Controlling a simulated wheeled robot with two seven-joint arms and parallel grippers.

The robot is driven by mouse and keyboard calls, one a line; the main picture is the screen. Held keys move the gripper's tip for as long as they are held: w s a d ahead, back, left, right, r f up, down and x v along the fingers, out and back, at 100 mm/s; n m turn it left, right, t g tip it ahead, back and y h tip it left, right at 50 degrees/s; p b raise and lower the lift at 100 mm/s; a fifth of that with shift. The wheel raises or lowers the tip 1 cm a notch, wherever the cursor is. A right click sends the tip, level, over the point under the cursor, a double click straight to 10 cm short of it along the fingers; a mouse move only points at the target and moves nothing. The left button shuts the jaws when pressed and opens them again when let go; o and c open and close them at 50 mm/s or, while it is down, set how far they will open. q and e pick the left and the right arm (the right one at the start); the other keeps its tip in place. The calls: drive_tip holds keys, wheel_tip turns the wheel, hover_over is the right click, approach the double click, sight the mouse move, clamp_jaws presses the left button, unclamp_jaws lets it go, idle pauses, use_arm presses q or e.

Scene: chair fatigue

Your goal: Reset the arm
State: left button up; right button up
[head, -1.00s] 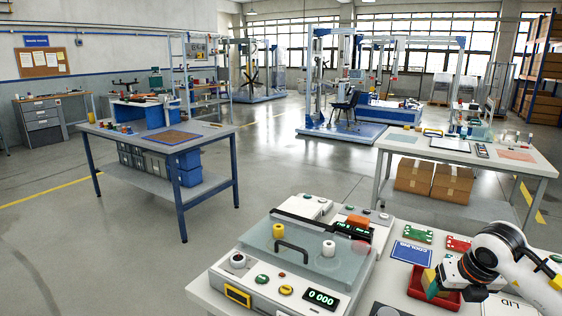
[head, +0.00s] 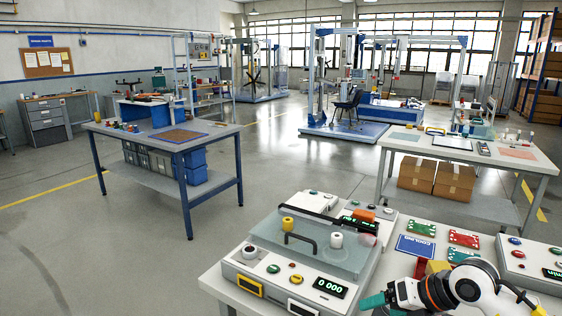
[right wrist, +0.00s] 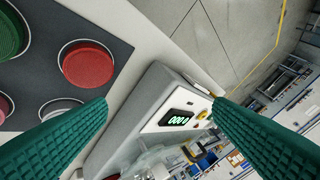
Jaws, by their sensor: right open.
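My right gripper (head: 376,302) reaches in from the right, just right of the machine's front corner, and is open. The right wrist view shows its two green fingers (right wrist: 155,130) wide apart with nothing between them. The machine's display (right wrist: 178,120) shows there too. My left gripper is not in view.
A second control box (head: 530,262) stands far right.

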drive_tip(key=s+a+r+m+t+y, duration=0.4)
drive_tip(key=a+r+m+t+y, duration=0.4)
drive_tip(key=a+r+y, duration=0.3)
drive_tip(key=d+f+m+t+h, duration=0.4)
drive_tip(key=d+m+t+h, duration=0.35)
drive_tip(key=m+h, duration=0.8)
drive_tip(key=s+d+f+m+g+h, duration=0.25)
drive_tip(key=s+f+m+g, duration=0.2)
drive_tip(key=f, duration=0.25)
drive_tip(key=s+d+f+m+g+h, duration=0.25)
drive_tip(key=d+f+m+g, duration=0.2)
drive_tip(key=f, duration=0.35)
drive_tip(key=s+a+f+m+g+y, duration=0.15)
drive_tip(key=s+f+g, duration=0.3)
drive_tip(key=s, duration=0.45)
drive_tip(key=s+a+f+m+g+y, duration=0.1)
drive_tip(key=s+a+f+g+y, duration=0.15)
drive_tip(key=s+f+g, duration=0.4)
wheel_tip(320, 180, down, 24)
drive_tip(key=s+t, duration=0.1)
drive_tip(key=s, duration=0.2)
drive_tip(key=s+d+f, duration=0.2)
drive_tip(key=s+f, duration=1.4)
drive_tip(key=shift+d+f+n+g+h, duration=0.3)
drive_tip(key=shift+n+g+h, duration=0.1)
drive_tip(key=shift+g+h, duration=0.05)
